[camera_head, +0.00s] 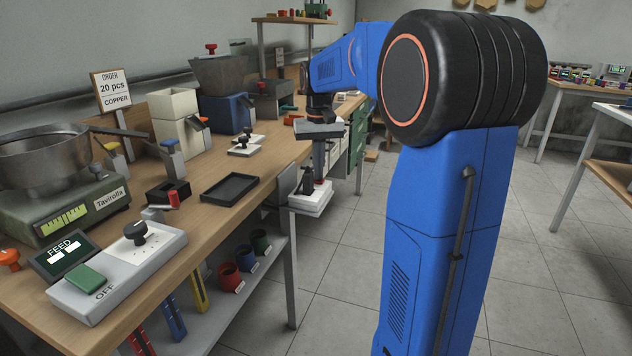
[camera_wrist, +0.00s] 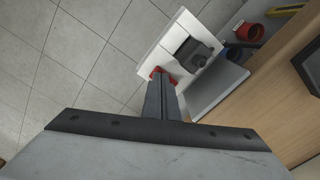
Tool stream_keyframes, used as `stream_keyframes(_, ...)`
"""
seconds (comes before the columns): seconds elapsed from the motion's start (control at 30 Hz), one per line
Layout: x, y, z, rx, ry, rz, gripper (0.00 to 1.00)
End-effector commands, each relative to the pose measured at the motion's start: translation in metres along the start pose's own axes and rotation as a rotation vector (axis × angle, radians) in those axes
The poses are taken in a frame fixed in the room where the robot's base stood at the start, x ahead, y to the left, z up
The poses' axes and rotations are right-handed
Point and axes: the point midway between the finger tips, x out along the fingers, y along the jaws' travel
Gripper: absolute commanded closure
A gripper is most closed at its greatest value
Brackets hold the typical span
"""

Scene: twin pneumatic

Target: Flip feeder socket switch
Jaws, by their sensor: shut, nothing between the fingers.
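A white socket box (camera_head: 311,198) is at the right side of the workbench, below its top. It holds a black plug (camera_head: 307,180) and a small red switch; in the wrist view the plug (camera_wrist: 193,54) sits in the white plate (camera_wrist: 172,46), with the red switch (camera_wrist: 157,73) at the plate's lower edge. My gripper (camera_head: 319,178) is shut and empty, pointing down at the red switch. In the wrist view its fingertips (camera_wrist: 160,80) overlap part of the switch; I cannot tell whether they touch it.
A black tray (camera_head: 230,189) lies nearby. Coloured cups stand on the lower shelf.

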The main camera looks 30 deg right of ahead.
Motion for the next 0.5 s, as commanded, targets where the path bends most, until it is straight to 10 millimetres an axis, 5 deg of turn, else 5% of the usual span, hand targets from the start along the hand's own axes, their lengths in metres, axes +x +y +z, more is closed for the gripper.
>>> stream_keyframes(0.5, -0.027, 0.000, 0.000, 0.000, 0.000, 0.000, 1.00)
